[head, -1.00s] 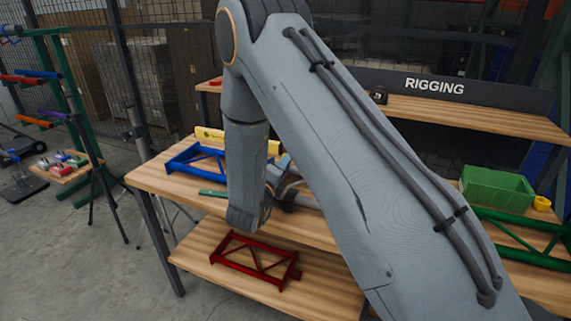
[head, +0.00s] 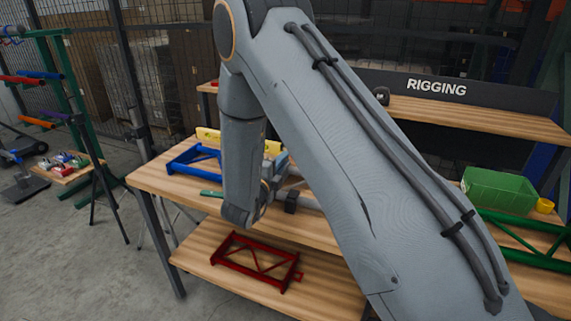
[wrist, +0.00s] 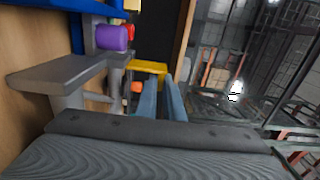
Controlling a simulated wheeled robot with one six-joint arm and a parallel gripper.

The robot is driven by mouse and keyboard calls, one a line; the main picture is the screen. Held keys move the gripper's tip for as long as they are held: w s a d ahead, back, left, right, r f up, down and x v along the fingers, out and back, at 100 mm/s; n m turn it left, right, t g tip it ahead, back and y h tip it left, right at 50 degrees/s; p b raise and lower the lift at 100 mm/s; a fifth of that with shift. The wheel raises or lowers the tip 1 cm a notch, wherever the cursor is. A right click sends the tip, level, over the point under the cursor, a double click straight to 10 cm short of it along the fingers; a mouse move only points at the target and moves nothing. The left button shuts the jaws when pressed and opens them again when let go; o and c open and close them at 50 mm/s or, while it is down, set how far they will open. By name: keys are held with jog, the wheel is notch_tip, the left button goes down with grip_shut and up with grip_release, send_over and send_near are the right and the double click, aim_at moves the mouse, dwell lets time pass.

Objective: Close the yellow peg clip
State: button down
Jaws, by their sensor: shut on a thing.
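A yellow piece (wrist: 150,67), which looks like the peg clip, shows in the wrist view at the tips of my gripper (wrist: 163,82). My two blue-grey fingers are close together and shut on it. The fingers hide part of it, so I cannot tell whether the clip is open or closed. Beside it, on the left, are a purple block (wrist: 112,38), a red piece (wrist: 130,35) and a small orange piece (wrist: 137,87). In the head view my arm hides the clip and most of my gripper.
A grey bracket (wrist: 55,74) stands close left of my fingers. On the bench are a blue frame (head: 190,160), a yellow bar (head: 207,135) and a green crate (head: 498,190). A red frame (head: 255,262) lies on the lower shelf.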

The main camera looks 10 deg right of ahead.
jog(key=n, duration=0.1)
jog(key=w+a+n, duration=0.1)
jog(key=n, duration=0.1)
jog(key=a+n, duration=0.1)
jog(key=shift+w+r+n, duration=0.15)
jog(key=shift+r+n, duration=0.1)
jog(key=shift+n, duration=0.05)
jog(key=n, duration=0.1)
jog(key=w+a+n, duration=0.1)
jog(key=n, duration=0.2)
jog(key=shift+w+a+f+n+b, duration=0.15)
jog(key=shift+a+f+n+b, duration=0.05)
jog(key=shift+a+n+b, duration=0.1)
jog(key=n, duration=0.1)
jog(key=a+n, duration=0.1)
jog(key=n, duration=0.1)
jog(key=w+f+n, duration=0.1)
jog(key=shift+a+n, duration=0.25)
jog(key=shift+n, duration=0.05)
jog(key=shift+w+a+f+n, duration=0.25)
jog(key=shift+f+n, duration=0.2)
jog(key=shift+n, duration=0.6)
jog(key=shift+w+a+f+n, duration=0.1)
jog(key=shift+a+f+n, duration=0.25)
jog(key=shift+n, duration=0.7)
jog(key=shift+d+f, duration=0.1)
jog(key=c, duration=1.9)
grip_release()
jog(key=shift+o, duration=0.2)
